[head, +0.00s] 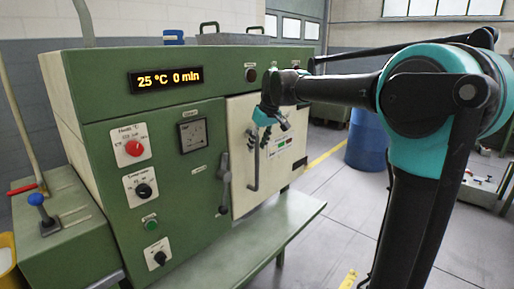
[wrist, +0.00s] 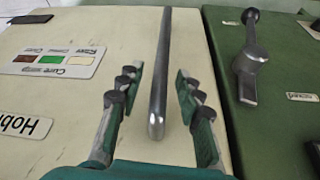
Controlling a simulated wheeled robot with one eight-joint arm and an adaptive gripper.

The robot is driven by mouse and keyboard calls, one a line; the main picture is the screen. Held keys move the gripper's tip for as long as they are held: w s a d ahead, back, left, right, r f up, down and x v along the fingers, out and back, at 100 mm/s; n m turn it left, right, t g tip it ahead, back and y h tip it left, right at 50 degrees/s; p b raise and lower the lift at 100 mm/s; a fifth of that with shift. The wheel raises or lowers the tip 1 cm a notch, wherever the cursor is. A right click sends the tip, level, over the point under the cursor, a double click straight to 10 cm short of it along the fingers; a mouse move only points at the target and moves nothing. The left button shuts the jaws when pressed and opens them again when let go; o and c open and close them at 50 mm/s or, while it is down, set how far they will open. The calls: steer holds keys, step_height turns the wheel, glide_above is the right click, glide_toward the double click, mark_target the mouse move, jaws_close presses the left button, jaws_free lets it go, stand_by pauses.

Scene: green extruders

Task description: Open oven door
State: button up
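The oven door (head: 240,115) is a cream panel on the front of the green oven (head: 95,95), and it looks closed. A vertical metal bar handle (head: 255,172) is on the door; it also shows in the wrist view (wrist: 162,70). A grey latch lever (head: 224,180) sits on the green panel left of the door and shows at the right in the wrist view (wrist: 250,65). My gripper (head: 261,138) is in front of the door. In the wrist view my gripper (wrist: 157,82) is open, with one green finger on each side of the bar and gaps on both sides.
A display (head: 165,79), knobs and a gauge (head: 193,135) are on the oven's front. A green ledge (head: 255,235) sticks out below the door. A blue barrel (head: 366,140) stands behind my arm. The grey floor (head: 325,240) right of the ledge is clear.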

steer(key=shift+w+a+f, duration=0.2)
steer(key=shift+f, duration=0.45)
steer(key=shift+c, duration=0.6)
jaws_close()
